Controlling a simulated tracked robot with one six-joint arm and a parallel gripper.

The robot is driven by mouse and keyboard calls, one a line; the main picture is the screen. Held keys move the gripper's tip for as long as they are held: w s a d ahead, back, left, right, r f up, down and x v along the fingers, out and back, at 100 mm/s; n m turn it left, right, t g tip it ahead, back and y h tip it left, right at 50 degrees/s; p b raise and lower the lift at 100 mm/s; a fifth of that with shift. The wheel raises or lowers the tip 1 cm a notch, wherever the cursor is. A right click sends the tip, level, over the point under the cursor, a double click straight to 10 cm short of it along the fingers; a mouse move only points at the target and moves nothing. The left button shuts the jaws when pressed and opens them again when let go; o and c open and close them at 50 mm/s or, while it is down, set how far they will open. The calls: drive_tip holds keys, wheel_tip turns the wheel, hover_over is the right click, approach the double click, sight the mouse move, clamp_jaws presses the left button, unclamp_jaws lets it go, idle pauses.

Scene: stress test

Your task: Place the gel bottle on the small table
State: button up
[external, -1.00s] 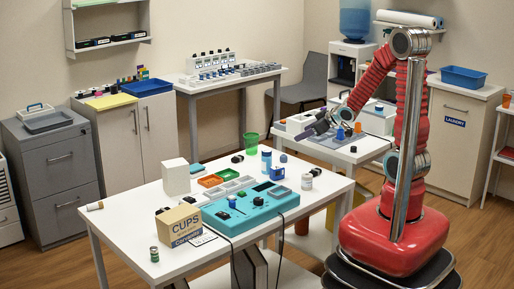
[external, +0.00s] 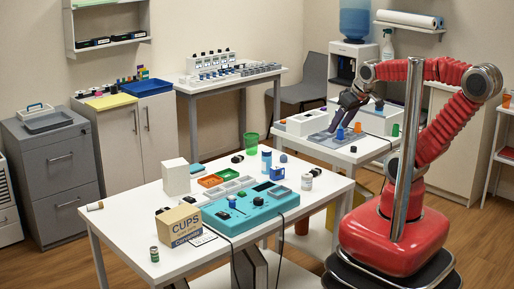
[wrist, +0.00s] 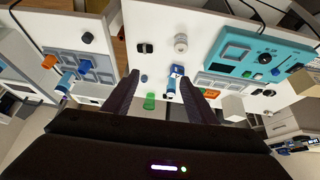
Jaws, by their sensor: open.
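No label tells me for certain which item is the gel bottle. A blue bottle (external: 266,160) stands on the large white table beside a blue block (external: 278,173). In the wrist view a blue-and-white bottle (wrist: 171,87) shows near the right finger's tip. The small table (external: 352,155) stands behind, to the right. It carries a grey tray, an orange item (external: 357,128) and a blue item (external: 340,133). My gripper (external: 345,120) hangs over this small table, fingers pointing down. In the wrist view my gripper (wrist: 160,78) is open, with nothing held between its fingers.
A white box (external: 299,123) and a green item (external: 395,130) are on the small table.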

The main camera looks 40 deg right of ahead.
drive_tip(key=shift+s+a+r, duration=0.1)
drive_tip(key=shift+s+a, duration=0.15)
drive_tip(key=shift+s, duration=0.25)
drive_tip(key=shift+s+a+r, duration=0.1)
drive_tip(key=shift+s+a, duration=0.15)
drive_tip(key=shift+s, duration=0.25)
drive_tip(key=shift+o, duration=0.5)
drive_tip(key=w+d+f+n+t+h, duration=0.1)
drive_tip(key=w+d+f+t, duration=0.15)
drive_tip(key=w, duration=0.75)
drive_tip(key=w+d+f+n+t, duration=0.1)
drive_tip(key=w+d+f, duration=0.3)
drive_tip(key=w, duration=0.5)
drive_tip(key=w+a+f+n+t+y, duration=0.1)
drive_tip(key=w+a+f+y, duration=0.1)
drive_tip(key=f, duration=0.2)
drive_tip(key=w+a+f+n+y, duration=0.1)
drive_tip(key=w+a+f+y, duration=0.1)
drive_tip(key=a+f+y, duration=0.1)
drive_tip(key=w+a+f+n+t+y, duration=0.1)
drive_tip(key=w+a+f+y, duration=0.1)
drive_tip(key=f, duration=0.3)
drive_tip(key=shift+w+a+t+y, duration=0.1)
drive_tip(key=shift+a+t+y, duration=0.25)
drive_tip(key=shift+a, duration=0.15)
